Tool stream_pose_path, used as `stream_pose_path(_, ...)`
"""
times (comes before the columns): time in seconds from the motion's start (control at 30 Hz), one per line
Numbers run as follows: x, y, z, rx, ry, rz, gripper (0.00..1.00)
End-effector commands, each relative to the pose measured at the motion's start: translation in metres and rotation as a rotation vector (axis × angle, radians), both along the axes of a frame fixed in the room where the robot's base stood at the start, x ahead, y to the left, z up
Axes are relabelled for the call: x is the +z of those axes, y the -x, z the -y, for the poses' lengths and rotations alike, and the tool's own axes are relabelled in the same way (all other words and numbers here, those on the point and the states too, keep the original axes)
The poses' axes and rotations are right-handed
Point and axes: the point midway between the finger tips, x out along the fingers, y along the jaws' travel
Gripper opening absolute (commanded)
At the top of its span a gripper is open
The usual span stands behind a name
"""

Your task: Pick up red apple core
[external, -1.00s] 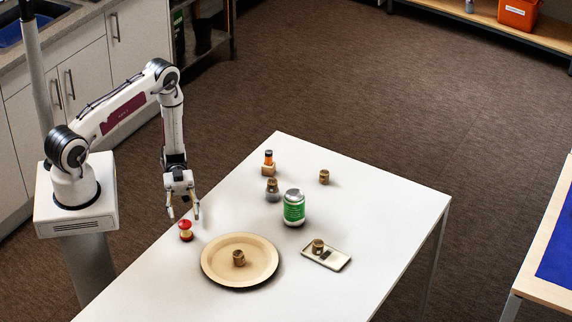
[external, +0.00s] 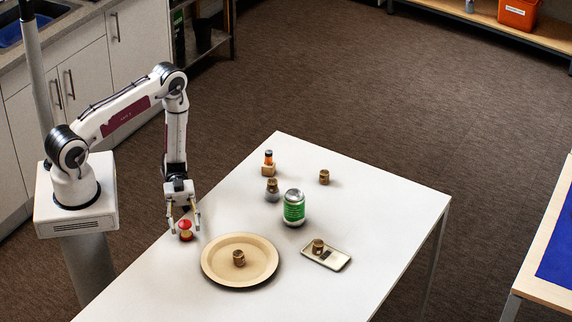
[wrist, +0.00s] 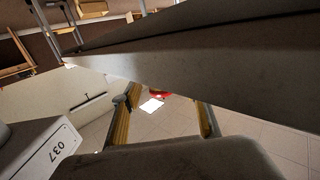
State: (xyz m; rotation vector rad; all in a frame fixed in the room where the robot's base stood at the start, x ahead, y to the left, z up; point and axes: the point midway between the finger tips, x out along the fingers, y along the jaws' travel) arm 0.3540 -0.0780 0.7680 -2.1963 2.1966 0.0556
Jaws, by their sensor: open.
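The red apple core (external: 186,231) stands on the white table near its left edge, with red ends and a pale middle. My gripper (external: 185,229) is open and low over the table, its fingers on either side of the apple core in the external view. In the wrist view, a bit of red from the apple core (wrist: 160,94) shows between the two yellowish fingers (wrist: 162,112); most of it is hidden. Whether the fingers touch it cannot be told.
A tan round plate (external: 217,272) with a small brown jar (external: 239,258) lies just right of the apple core. A green can (external: 294,208), a sauce bottle (external: 268,158), a shaker (external: 272,190), another jar (external: 324,177) and a small tray (external: 338,262) stand farther right.

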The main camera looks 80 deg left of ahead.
Motion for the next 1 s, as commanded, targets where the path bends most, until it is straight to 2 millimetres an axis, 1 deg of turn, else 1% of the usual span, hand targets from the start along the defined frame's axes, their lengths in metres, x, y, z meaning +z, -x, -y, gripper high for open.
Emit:
stream_pose_path(0.03,0.0,0.001,0.006,-0.003,0.001,-0.001,0.44)
stream_pose_path(0.1,0.0,0.0,0.012,-0.002,0.001,0.0,0.44)
stream_pose_path(0.27,-0.001,0.0,0.02,-0.002,0.0,0.0,0.44)
stream_pose_path(0.8,-0.001,0.0,0.021,0.0,0.0,0.0,0.44)
stream_pose_path(0.87,-0.001,0.0,0.021,0.0,0.0,0.0,0.28)
stream_pose_path(0.9,-0.001,0.0,0.021,0.0,0.0,0.0,0.18)
stream_pose_path(0.93,-0.001,0.0,0.021,0.0,0.0,0.0,0.1)
stream_pose_path(0.97,-0.001,0.0,0.021,0.0,0.0,0.0,0.04)
stream_pose_path(1.0,-0.001,0.0,0.021,0.0,0.0,0.0,0.04)
